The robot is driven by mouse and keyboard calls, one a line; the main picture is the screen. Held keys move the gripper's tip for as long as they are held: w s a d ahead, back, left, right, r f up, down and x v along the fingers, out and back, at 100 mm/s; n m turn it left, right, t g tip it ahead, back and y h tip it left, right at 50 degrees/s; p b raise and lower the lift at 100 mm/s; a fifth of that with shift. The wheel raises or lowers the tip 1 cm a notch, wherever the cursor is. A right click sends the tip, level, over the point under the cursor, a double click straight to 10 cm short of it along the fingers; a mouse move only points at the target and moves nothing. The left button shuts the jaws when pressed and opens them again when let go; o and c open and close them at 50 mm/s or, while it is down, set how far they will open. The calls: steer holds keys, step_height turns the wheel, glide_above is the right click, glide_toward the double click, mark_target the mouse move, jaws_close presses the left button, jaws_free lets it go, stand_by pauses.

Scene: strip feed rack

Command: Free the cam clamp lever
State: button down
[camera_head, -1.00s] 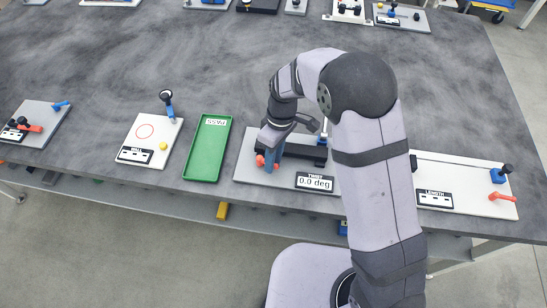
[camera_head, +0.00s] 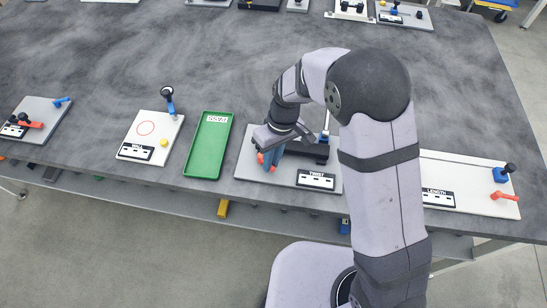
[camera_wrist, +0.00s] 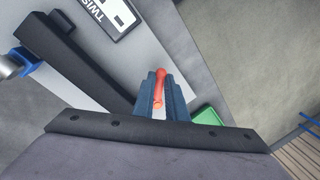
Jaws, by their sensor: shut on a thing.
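The cam clamp lever (camera_wrist: 161,82) is orange-red and sits between my gripper's blue fingers in the wrist view. In the head view the lever (camera_head: 260,158) shows as a small red bit at the left end of the twist station's grey plate (camera_head: 250,173). My gripper (camera_wrist: 159,97) is shut on the lever. In the head view my gripper (camera_head: 270,160) points down at the plate, and its wrist partly hides the dark bar (camera_head: 312,152) behind it. The twist display (camera_head: 316,180) lies on the plate's front and shows no clear number.
A green PASS tray (camera_head: 208,150) lies just left of the plate. The wall station (camera_head: 135,133) is further left. The length station (camera_head: 465,200) is to the right, partly behind my arm. The table behind is mostly clear.

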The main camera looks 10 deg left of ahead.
steer(key=m, duration=0.1)
steer(key=s+a+m, duration=0.1)
steer(key=m, duration=0.1)
steer(key=shift+t, duration=0.3)
steer(key=m, duration=0.2)
steer(key=a+m+p, duration=0.1)
steer(key=shift+s+r+m+t+y, duration=0.15)
steer(key=shift+s+m+t+y, duration=0.1)
steer(key=shift+m+t+y, duration=0.05)
steer(key=m, duration=0.1)
steer(key=a+m+p, duration=0.1)
steer(key=m, duration=0.1)
steer(key=shift+s+a+t, duration=0.15)
steer(key=shift+a+t, duration=0.05)
steer(key=shift+t, duration=0.1)
steer(key=shift+a+m+p, duration=0.4)
steer(key=shift+m+p, duration=0.5)
steer(key=shift+m, duration=0.2)
steer(key=c, duration=1.8)
jaws_free()
steer(key=shift+o, duration=0.2)
